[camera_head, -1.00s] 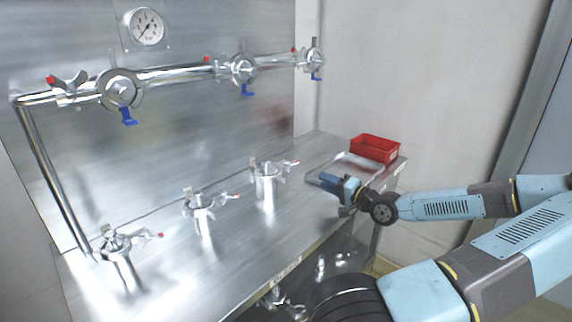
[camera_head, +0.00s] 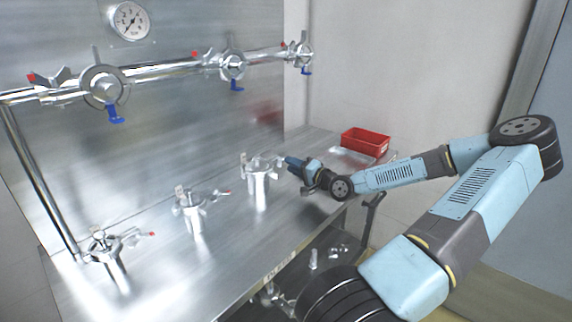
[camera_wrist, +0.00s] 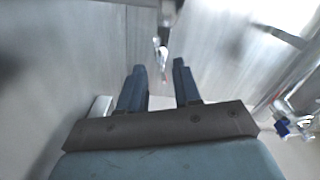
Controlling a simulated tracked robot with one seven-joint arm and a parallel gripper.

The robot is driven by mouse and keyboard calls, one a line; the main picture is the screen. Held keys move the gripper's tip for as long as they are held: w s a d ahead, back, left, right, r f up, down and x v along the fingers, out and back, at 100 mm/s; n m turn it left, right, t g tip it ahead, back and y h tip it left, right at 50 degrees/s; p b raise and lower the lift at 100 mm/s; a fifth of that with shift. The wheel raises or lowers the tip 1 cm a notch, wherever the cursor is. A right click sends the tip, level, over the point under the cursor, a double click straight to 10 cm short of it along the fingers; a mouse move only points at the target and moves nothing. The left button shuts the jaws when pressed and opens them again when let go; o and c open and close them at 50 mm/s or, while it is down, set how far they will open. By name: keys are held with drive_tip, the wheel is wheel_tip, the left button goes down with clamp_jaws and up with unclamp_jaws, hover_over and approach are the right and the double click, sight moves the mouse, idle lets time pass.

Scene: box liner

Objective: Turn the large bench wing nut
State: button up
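Several clamp fittings with wing nuts stand on the steel bench (camera_head: 215,262): a right one (camera_head: 259,186), a middle one (camera_head: 191,205) and a left one (camera_head: 104,250). I cannot tell from size which carries the large wing nut. My gripper (camera_head: 290,163) is just right of the right fitting, at about the height of its top; contact cannot be told. In the wrist view my gripper (camera_wrist: 160,74) has its two blue fingers apart with nothing between them. A small shiny metal part (camera_wrist: 163,50) shows beyond the fingertips, blurred.
A horizontal pipe (camera_head: 165,68) with clamps and blue levers runs along the back wall, below a round gauge (camera_head: 130,20). A red bin (camera_head: 366,141) sits at the bench's far right corner. The bench's front is clear.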

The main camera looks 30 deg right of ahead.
sight(282, 161)
drive_tip(key=shift+x, duration=1.65)
clamp_jaws()
